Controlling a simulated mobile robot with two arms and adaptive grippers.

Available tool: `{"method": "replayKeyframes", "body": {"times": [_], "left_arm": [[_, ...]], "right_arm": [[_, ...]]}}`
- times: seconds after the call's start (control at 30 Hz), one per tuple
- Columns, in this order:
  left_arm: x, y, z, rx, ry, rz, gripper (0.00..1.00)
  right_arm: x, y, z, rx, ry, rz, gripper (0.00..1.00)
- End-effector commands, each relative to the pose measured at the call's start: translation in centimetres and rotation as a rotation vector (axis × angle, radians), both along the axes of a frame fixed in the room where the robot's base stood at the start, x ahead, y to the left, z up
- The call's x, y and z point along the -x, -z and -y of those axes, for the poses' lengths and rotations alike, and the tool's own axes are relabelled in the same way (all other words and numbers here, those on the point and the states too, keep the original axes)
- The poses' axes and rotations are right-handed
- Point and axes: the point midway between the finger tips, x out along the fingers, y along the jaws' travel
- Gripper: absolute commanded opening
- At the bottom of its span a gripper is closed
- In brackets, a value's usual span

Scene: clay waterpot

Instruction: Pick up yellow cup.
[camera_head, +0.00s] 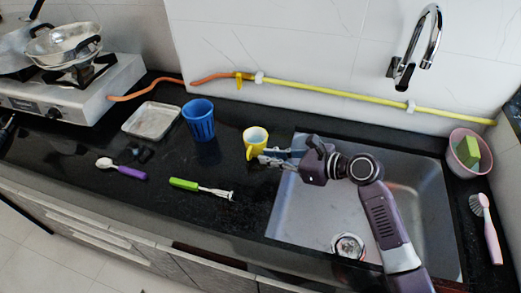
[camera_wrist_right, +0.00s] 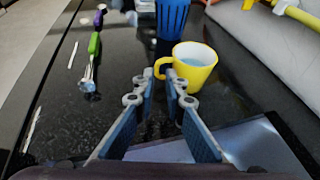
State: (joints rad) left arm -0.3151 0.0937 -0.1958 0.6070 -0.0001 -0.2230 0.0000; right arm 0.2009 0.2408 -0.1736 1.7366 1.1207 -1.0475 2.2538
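The yellow cup (camera_head: 250,150) stands upright on the black counter, just left of the sink; its inside looks pale blue. In the right wrist view the cup (camera_wrist_right: 198,72) is straight ahead, with its handle on the left side. My right gripper (camera_head: 264,156) reaches in from the sink side, low beside the cup. In the wrist view its fingertips (camera_wrist_right: 175,79) are a narrow gap apart, in front of the handle and the cup's lower left side. Nothing is seen held between them. Whether a finger touches the cup I cannot tell. My left gripper is not in view.
A blue cup (camera_head: 199,121) stands left of the yellow cup. A green-handled utensil (camera_head: 200,188), a purple-handled spoon (camera_head: 123,169) and a grey tray (camera_head: 150,121) lie further left. A yellow hose (camera_head: 340,93) runs along the wall. The sink (camera_head: 310,215) lies under my right arm.

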Motion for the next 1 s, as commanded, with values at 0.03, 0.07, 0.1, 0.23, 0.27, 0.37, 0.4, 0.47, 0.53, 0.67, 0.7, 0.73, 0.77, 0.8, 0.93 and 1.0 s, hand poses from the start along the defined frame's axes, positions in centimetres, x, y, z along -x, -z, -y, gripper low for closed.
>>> {"method": "replayKeyframes", "body": {"times": [0.03,0.07,0.1,0.23,0.27,0.37,0.4,0.47,0.53,0.67,0.7,0.73,0.77,0.8,0.93,1.0], "left_arm": [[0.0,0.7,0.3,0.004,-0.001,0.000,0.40],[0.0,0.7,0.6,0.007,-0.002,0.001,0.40],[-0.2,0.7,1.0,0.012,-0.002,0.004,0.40],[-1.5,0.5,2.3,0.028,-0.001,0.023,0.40],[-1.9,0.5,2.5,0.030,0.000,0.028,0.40],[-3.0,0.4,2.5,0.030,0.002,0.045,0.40],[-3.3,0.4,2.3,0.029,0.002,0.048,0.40],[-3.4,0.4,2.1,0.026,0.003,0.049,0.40],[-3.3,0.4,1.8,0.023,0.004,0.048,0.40],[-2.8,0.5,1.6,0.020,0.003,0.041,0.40],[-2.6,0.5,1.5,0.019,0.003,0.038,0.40],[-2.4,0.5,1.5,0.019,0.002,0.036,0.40],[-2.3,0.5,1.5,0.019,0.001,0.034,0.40],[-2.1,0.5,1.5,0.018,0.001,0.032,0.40],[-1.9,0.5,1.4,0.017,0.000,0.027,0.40],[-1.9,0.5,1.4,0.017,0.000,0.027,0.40]], "right_arm": [[0.0,0.6,-0.2,-0.001,-0.001,0.001,0.11],[-0.1,0.7,-0.4,-0.001,-0.001,0.000,0.11],[-0.2,0.8,-0.6,-0.001,-0.002,0.000,0.11],[-1.0,1.2,-1.8,0.000,0.000,0.001,0.11],[-1.1,1.3,-2.1,-0.001,-0.001,0.001,0.11],[-1.6,2.0,-2.8,-0.001,-0.001,-0.001,0.11],[-1.8,2.3,-3.2,-0.001,-0.001,-0.001,0.11],[-2.2,2.9,-3.9,-0.001,-0.002,-0.002,0.11],[-2.6,3.6,-4.6,-0.001,-0.001,-0.001,0.11],[-3.4,4.1,-5.8,0.000,0.000,0.000,0.11],[-3.5,4.2,-6.0,0.001,0.000,-0.001,0.11],[-3.6,4.2,-6.1,0.001,0.000,0.000,0.11],[-3.6,4.3,-6.1,0.001,0.000,0.000,0.11],[-3.6,4.3,-6.1,0.001,0.000,0.000,0.11],[-3.6,4.3,-6.1,0.001,0.000,0.000,0.11],[-3.6,4.2,-6.1,0.001,0.000,0.000,0.05]]}}
